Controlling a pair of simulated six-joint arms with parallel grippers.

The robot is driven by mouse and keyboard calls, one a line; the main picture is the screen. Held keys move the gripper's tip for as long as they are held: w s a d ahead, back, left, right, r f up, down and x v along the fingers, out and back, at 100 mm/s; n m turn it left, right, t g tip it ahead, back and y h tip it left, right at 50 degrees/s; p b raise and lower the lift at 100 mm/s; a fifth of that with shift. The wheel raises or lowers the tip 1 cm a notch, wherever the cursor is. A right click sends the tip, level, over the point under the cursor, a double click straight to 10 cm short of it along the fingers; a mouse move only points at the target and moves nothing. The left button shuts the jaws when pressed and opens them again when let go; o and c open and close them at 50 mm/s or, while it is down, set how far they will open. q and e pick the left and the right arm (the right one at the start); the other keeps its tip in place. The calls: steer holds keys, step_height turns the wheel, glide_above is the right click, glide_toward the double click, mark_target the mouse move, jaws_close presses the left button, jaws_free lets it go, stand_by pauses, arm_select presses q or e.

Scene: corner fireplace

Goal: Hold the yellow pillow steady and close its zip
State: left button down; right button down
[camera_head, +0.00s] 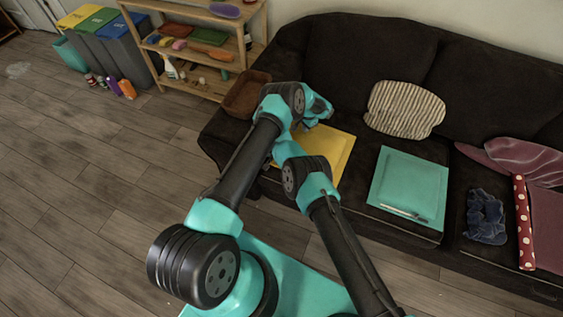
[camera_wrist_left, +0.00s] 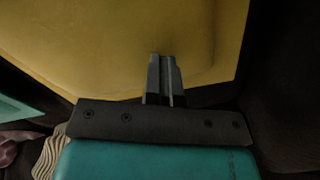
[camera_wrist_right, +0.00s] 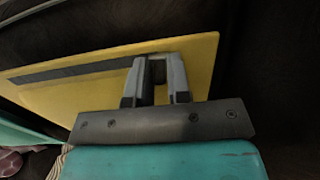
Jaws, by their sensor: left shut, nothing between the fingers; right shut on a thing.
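The yellow pillow (camera_head: 332,150) lies on the sofa's left seat, partly hidden by my arms. My left gripper (camera_wrist_left: 165,62) is shut and empty, its fingertips over the flat yellow face of the pillow (camera_wrist_left: 110,40); I cannot tell whether they touch it. In the right wrist view a dark zip strip (camera_wrist_right: 75,71) runs along the pillow's edge face (camera_wrist_right: 60,94). My right gripper (camera_wrist_right: 156,72) is at the right part of this strip, shut on what looks like the zip pull, mostly hidden between the fingers. In the head view my right gripper is hidden.
A brown basket (camera_head: 247,94) stands at the sofa's left end. Further right are dark blue cloth (camera_head: 486,217) and a dotted red roll (camera_head: 523,222).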

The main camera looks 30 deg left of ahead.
steer(key=shift+a, duration=0.1)
steer(key=c, duration=1)
jaws_free()
steer(key=shift+s, duration=0.1)
steer(key=shift+c, duration=0.2)
steer(key=shift+w+d, duration=0.2)
steer(key=shift+d, duration=1.55)
steer(key=d, duration=1)
steer(key=shift+w+d, duration=0.1)
steer(key=shift+w, duration=0.15)
step_height(320, 180, up, 12)
steer(key=s+d+g+y, duration=0.1)
steer(key=s+d, duration=0.1)
steer(key=d, duration=1.2)
steer(key=shift+y, duration=0.3)
